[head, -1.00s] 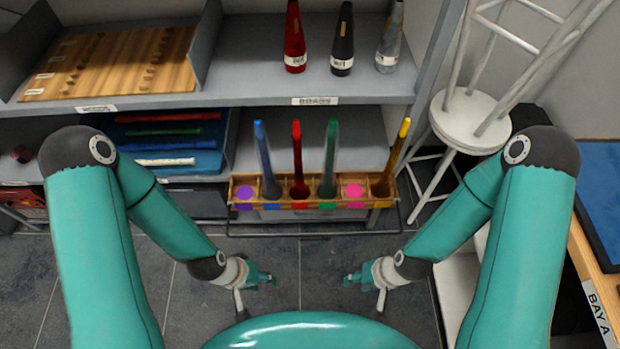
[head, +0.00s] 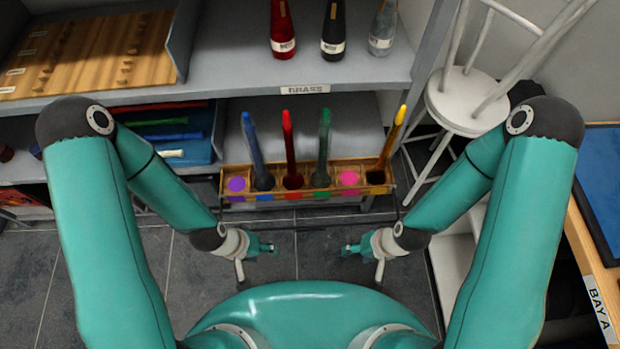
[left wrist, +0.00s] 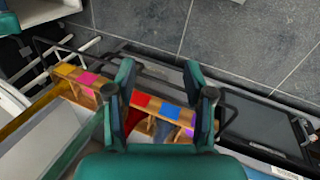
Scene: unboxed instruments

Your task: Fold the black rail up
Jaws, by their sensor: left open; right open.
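The black rail (head: 320,216) is a thin bar low along the front of the wooden rack (head: 310,192), standing out from it. In the left wrist view the black rail (left wrist: 85,56) runs slantwise past the rack, partly behind my fingers. My left gripper (head: 268,247) is open and empty, in front of and below the rail's left half. Its two fingers (left wrist: 160,76) are spread in the left wrist view. My right gripper (head: 348,248) is open and empty, in front of the rail's right half. Neither visibly touches the rail.
Blue, red, green and yellow instruments stand in the rack. A grey shelf (head: 240,88) with bottle-shaped items is above. A white stool (head: 465,105) stands at the right, beside a bench edge (head: 598,290). The tiled floor between my arms is clear.

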